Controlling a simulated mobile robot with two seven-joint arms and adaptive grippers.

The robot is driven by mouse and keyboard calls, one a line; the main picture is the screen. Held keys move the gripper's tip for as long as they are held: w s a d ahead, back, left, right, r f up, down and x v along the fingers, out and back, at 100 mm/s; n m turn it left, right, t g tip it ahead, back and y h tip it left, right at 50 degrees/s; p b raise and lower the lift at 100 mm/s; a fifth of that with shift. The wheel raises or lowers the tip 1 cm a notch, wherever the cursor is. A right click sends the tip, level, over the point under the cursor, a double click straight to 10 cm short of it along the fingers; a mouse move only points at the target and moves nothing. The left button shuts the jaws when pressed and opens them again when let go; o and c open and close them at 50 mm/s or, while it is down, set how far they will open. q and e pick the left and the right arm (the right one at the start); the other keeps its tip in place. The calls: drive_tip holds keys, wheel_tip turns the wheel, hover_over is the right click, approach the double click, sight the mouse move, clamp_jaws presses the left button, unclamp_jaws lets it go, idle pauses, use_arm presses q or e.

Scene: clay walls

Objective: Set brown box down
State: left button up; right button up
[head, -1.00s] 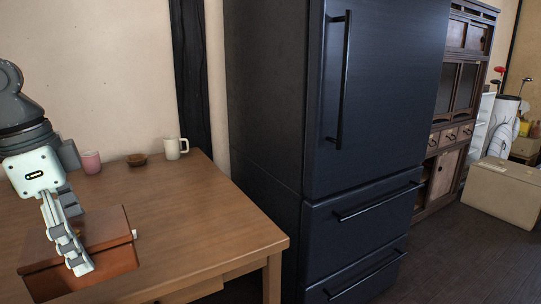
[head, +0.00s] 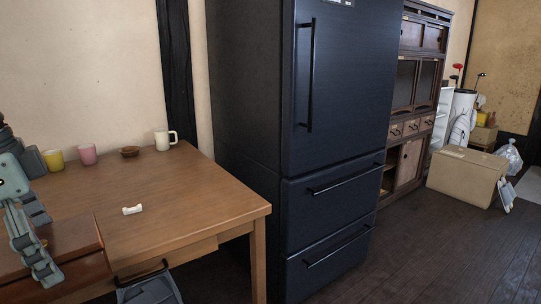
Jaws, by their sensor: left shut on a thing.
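The brown box (head: 78,263) is a reddish-brown, flat-topped block at the lower left of the head view, cut off by the frame. My left gripper (head: 38,262) comes in from the left edge and is shut on the box, its grey fingers lying over the box's top and side. The box is over the near left part of the wooden table (head: 190,200); I cannot tell whether its underside touches the tabletop.
A yellow mug (head: 54,160), a pink cup (head: 88,154), a small brown bowl (head: 129,152) and a white mug (head: 164,140) stand along the table's back. A small white item (head: 132,210) lies beside the box. The table's right side is clear. A dark fridge (head: 335,110) stands to the right.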

use_arm(q)
drive_tip(key=shift+s, duration=0.25)
drive_tip(key=shift+s+a+f+n, duration=0.1)
drive_tip(key=shift+a+n, duration=0.15)
drive_tip(key=shift+n, duration=0.05)
drive_tip(key=f+n, duration=0.1)
drive_tip(key=a+f+n+p, duration=0.1)
drive_tip(key=f, duration=0.1)
drive_tip(key=w+a+f+n, duration=0.1)
drive_tip(key=f, duration=0.1)
drive_tip(key=shift+a+f+n, duration=0.1)
drive_tip(key=shift+a+n, duration=0.1)
drive_tip(key=shift+n, duration=0.2)
drive_tip(key=w+d+f+n+p, duration=0.1)
drive_tip(key=w+d+f+n, duration=0.1)
drive_tip(key=d, duration=0.7)
drive_tip(key=w+d+f+n+y+p, duration=0.1)
drive_tip(key=w+d+f, duration=0.4)
drive_tip(key=d, duration=0.5)
drive_tip(key=shift+w+n+t+p, duration=0.3)
drive_tip(key=shift+w+n+p, duration=0.3)
drive_tip(key=shift+w+n, duration=0.2)
use_arm(e)
drive_tip(key=s+a+x, duration=0.1)
drive_tip(key=x, duration=0.8)
drive_tip(key=shift+a+f+g+y, duration=0.3)
drive_tip(key=shift+a+f, duration=0.1)
drive_tip(key=shift+f, duration=0.2)
